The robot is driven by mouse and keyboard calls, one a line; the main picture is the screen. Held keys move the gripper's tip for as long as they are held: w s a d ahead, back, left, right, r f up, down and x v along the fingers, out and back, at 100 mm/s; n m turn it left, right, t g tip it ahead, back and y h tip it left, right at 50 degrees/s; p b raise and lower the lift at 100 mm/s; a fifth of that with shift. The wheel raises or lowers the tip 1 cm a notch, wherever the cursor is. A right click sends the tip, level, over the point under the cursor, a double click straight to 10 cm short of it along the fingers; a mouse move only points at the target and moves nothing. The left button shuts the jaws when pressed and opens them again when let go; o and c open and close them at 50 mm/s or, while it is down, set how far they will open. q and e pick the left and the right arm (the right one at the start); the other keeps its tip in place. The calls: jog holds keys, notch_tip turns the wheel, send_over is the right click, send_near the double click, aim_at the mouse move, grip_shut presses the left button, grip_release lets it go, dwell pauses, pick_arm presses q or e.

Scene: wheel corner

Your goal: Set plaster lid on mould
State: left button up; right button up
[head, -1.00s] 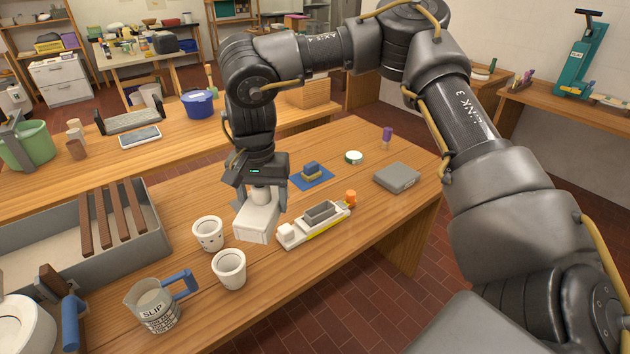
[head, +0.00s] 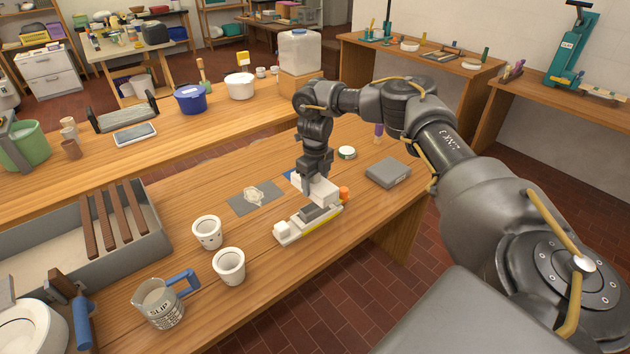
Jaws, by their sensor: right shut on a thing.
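My right gripper (head: 315,178) is shut on a white block-shaped plaster lid (head: 322,190), near the middle of the head view. The lid is behind the long white piece with a grey block on it. The blue mat (head: 290,175) shows only as a sliver behind my right gripper; the gripper and lid hide the rest of it and what was on it. I cannot tell whether the lid touches anything beneath it. I cannot make out the mould for certain. My left gripper is not in view.
A long white piece (head: 288,230) with a grey block (head: 314,213) lies in front, by an orange-topped item (head: 344,193). A grey mat (head: 240,207) with a whitish patch lies left. Two white cups (head: 229,266), a slip jug (head: 160,304) and a grey slab (head: 388,172) stand around.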

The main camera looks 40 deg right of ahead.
jog(key=shift+r, duration=0.1)
jog(key=shift+s+m+p, duration=0.1)
jog(key=shift+m+p, duration=0.2)
jog(key=shift+p, duration=0.25)
jog(key=shift+a+f+b, duration=0.1)
jog(key=shift+f+b, duration=0.5)
jog(key=shift+f, duration=0.2)
jog(key=shift+f+b, duration=0.8)
jog(key=shift+f, duration=1)
jog(key=shift+f+b, duration=0.4)
jog(key=shift+f, duration=0.3)
jog(key=shift+r, duration=0.15)
jog(key=shift+r+p, duration=0.45)
jog(key=shift+p, duration=0.15)
